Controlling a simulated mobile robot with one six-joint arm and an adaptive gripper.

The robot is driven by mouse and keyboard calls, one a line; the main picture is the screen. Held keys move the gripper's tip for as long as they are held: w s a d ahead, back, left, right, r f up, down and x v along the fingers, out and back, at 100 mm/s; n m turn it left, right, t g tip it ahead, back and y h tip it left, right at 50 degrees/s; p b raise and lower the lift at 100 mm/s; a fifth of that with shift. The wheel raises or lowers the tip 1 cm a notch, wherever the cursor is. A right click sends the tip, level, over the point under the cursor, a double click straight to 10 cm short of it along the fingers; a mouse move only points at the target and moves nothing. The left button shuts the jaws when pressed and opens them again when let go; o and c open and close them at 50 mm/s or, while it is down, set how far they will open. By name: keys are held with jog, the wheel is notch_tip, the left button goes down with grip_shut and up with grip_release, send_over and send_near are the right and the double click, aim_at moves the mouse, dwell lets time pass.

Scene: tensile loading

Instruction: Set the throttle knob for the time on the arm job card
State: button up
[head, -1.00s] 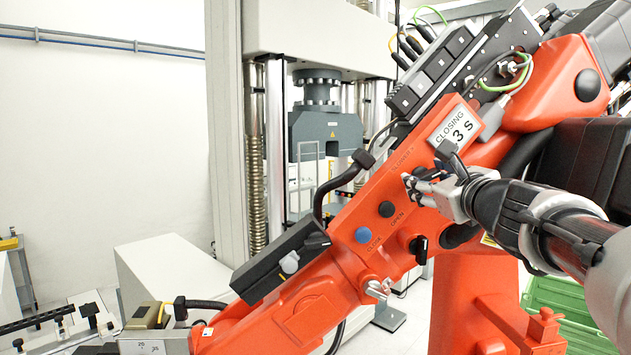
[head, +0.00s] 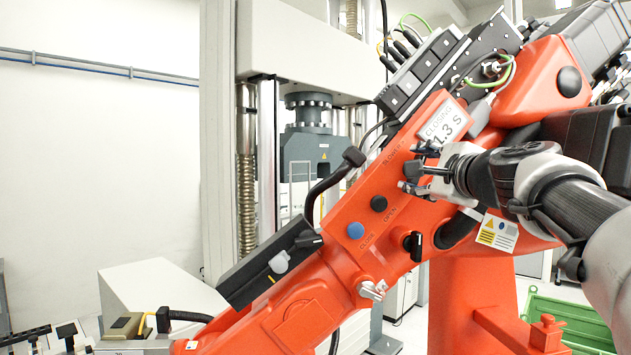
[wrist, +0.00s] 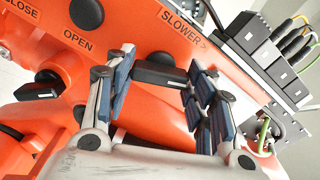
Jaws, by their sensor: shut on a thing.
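The job card (head: 441,125) is a white label on the orange arm and reads "CLOSING 1.3 S". The throttle knob (wrist: 160,72) is a black bar-shaped knob below the "SLOWER >" lettering in the wrist view. My gripper (wrist: 160,88) is shut on it, with blue-grey pads at both ends of the bar. In the head view my gripper (head: 416,170) is at the orange panel just below the card and hides most of the knob. No scale or pointer mark is readable.
A blue CLOSE button (head: 355,231) and a black OPEN button (head: 379,203) are to the lower left. Another black knob (head: 413,245) sits below my gripper. Black modules with cables (head: 425,70) lie above the card. A green crate (head: 570,325) stands at lower right.

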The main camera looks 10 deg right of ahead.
jog(key=shift+n+b, duration=0.35)
jog(key=shift+n, duration=0.35)
jog(key=o, duration=1.1)
jog(key=shift+c, duration=0.2)
jog(key=shift+r, duration=0.1)
